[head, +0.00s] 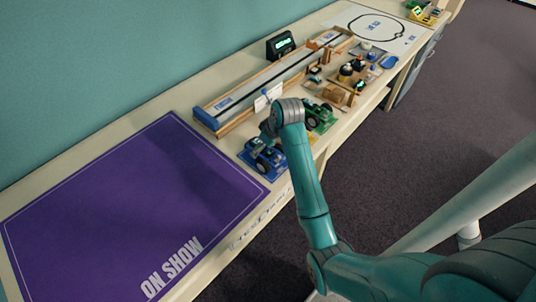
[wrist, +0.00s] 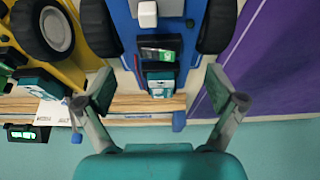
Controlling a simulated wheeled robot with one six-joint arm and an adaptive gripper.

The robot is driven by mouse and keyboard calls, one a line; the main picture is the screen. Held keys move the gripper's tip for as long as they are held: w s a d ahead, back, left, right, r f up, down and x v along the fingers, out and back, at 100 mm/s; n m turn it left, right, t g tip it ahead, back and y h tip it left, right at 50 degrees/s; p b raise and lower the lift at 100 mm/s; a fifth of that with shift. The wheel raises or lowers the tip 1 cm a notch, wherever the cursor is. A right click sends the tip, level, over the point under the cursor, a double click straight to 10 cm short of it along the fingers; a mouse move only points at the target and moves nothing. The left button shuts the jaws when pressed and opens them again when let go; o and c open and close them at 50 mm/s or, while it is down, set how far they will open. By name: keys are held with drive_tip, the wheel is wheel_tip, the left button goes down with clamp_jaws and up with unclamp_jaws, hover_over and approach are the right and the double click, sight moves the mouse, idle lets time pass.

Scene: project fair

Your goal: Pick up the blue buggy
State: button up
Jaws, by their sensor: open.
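The blue buggy (head: 262,155) stands on the table just right of the purple mat, below my gripper (head: 268,128) in the head view. In the wrist view the blue buggy (wrist: 158,22) fills the top middle, with dark wheels, a white block and a small dark screen on it. My gripper (wrist: 162,92) is open and empty there, one finger to each side of the buggy's near end. I cannot tell how high the fingers are above it.
A yellow buggy (wrist: 75,60) stands close on the left in the wrist view. A green buggy (head: 320,117) is beyond my arm. A wooden-sided track (head: 262,88) runs behind. The purple ON SHOW mat (head: 120,205) is bare.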

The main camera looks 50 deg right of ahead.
drive_tip(key=shift+x, duration=1.55)
drive_tip(key=shift+s, duration=0.1)
drive_tip(key=c, duration=1.1)
drive_tip(key=shift+o, duration=0.2)
drive_tip(key=shift+r, duration=0.15)
